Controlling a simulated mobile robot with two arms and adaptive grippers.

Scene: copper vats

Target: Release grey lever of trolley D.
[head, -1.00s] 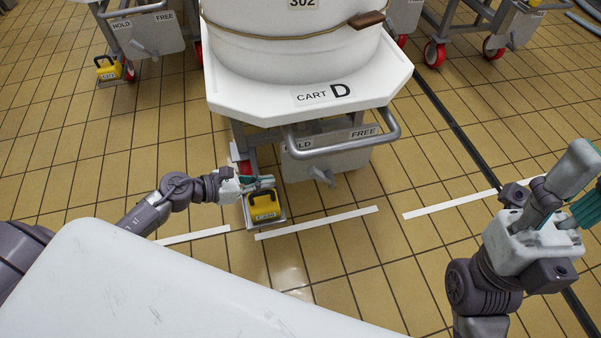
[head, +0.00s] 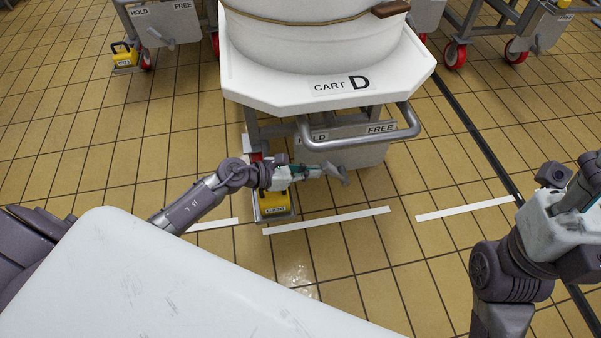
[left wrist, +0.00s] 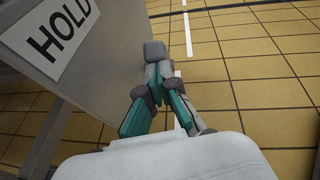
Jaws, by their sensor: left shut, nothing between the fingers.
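Trolley D (head: 262,88) stands in the middle of the head view, marked "CART D". Under its handle bar is a grey plate with HOLD at left and FREE at right. The grey lever (head: 337,174) sticks out at the plate's lower edge. My left gripper (head: 315,172) is shut and empty, right beside the lever's left side; I cannot tell whether they touch. In the left wrist view its closed fingers (left wrist: 155,52) are beside the plate with the HOLD label (left wrist: 62,30). My right gripper (head: 588,170) is at the right edge, partly cut off, its fingers unclear.
A yellow block (head: 275,203) sits by the trolley's red wheel, under my left wrist. Other trolleys with HOLD/FREE plates stand behind at left (head: 165,24) and right. White lines (head: 330,220) mark the tiled floor.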

